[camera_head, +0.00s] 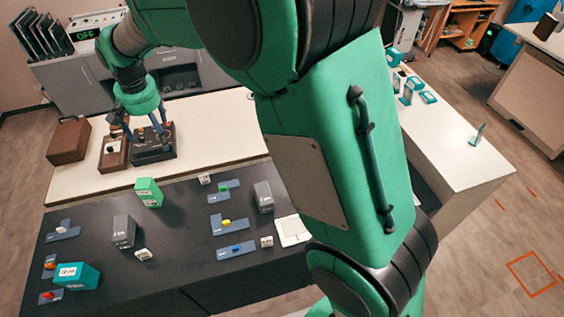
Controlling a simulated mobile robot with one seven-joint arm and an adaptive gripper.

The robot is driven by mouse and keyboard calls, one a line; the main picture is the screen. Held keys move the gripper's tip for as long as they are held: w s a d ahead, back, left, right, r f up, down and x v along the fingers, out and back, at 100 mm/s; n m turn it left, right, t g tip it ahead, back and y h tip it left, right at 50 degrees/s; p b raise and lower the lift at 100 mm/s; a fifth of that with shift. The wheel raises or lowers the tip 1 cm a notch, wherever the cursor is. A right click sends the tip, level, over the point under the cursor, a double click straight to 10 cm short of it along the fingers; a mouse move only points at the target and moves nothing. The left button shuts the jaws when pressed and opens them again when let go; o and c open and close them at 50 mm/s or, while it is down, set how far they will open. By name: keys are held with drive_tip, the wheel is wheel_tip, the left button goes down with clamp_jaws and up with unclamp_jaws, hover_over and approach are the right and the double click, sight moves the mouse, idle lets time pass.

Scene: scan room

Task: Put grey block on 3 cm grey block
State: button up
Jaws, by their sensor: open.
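A dark grey block (123,232) stands on the black table top, left of centre, with white markings too small to read. A second grey block (263,197) stands near the table's right side, beside my green arm. I cannot tell which one is marked 3 cm. My gripper (140,142) is at the far left, over a dark box-like device on the white counter. It is open, well beyond both grey blocks. Its fingertips are small and partly lost against the device.
A green block (148,192), a teal block (78,276) and blue plates (234,251) with coloured pieces share the black table (185,280). Small white blocks (143,254) and a white card (292,230) lie there too. A brown box (69,141) stands on the white counter (215,130).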

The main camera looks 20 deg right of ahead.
drive_tip(key=s+d+r+t, duration=0.1)
drive_tip(key=s+d+r, duration=0.4)
drive_tip(key=d, duration=0.3)
drive_tip(key=s+d+r, duration=0.4)
drive_tip(key=s+d, duration=0.1)
drive_tip(key=d, duration=0.3)
drive_tip(key=s+d+r+t, duration=0.1)
drive_tip(key=s+d+r, duration=0.35)
drive_tip(key=d, duration=0.45)
drive_tip(key=s+d+t, duration=0.1)
drive_tip(key=s+d, duration=0.6)
drive_tip(key=s, duration=0.4)
drive_tip(key=s+d+f+h, duration=0.1)
drive_tip(key=s+d, duration=0.6)
drive_tip(key=s, duration=0.3)
drive_tip(key=shift+s+f+t, duration=0.2)
drive_tip(key=shift+s+t, duration=0.15)
drive_tip(key=shift+t, duration=0.05)
wheel_tip(320, 180, down, 11)
drive_tip(key=b, duration=1.1)
drive_tip(key=shift+f, duration=0.2)
wheel_tip(320, 180, down, 12)
drive_tip(key=b, duration=1.2)
